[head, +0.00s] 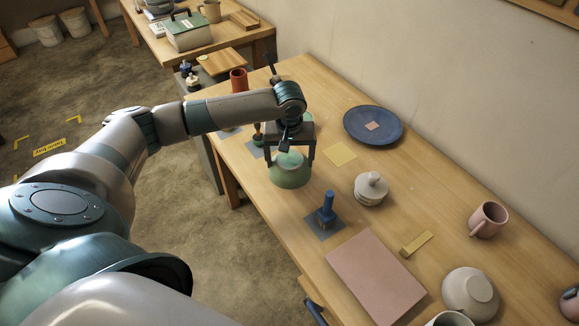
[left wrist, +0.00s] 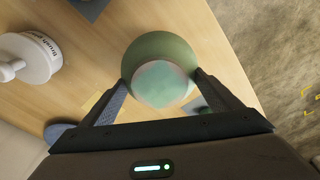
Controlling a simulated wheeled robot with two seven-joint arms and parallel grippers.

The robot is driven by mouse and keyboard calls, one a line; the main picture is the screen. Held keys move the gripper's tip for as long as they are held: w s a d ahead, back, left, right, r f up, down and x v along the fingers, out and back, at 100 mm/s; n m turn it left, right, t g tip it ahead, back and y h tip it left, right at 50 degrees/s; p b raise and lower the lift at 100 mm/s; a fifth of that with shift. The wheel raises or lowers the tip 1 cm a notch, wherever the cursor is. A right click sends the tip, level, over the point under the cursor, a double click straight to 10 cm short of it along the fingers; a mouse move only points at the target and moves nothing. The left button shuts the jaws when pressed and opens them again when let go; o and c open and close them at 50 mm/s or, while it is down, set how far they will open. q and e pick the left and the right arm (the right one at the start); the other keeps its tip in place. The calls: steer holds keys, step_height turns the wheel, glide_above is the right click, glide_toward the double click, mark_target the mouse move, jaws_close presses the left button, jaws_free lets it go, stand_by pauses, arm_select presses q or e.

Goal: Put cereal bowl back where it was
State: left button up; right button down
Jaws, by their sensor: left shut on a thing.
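A green bowl (head: 289,175), upside down with a paler round base, is between the fingers of my left gripper (head: 290,158) over the near side of the table. My left gripper is shut on it. In the left wrist view the bowl (left wrist: 163,48) shows base toward the camera, with a finger on each side. I cannot tell whether its rim touches the table. A second, off-white bowl (head: 470,294) sits upside down at the lower right. My right gripper is not in view.
A blue stamp-like tool (head: 326,209) stands on a grey square just right of the bowl. A pale lidded pot (head: 371,189), a pink board (head: 376,275), a blue plate (head: 373,125) and a pink mug (head: 488,220) lie further along. A yellow square (head: 340,154) lies bare behind.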

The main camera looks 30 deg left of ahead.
mark_target(289, 162)
arm_select(q)
step_height(289, 162, down, 3)
steer(key=shift+r+p, duration=0.2)
steer(key=shift+p, duration=0.3)
steer(key=shift+f, duration=0.55)
steer(key=o, duration=2)
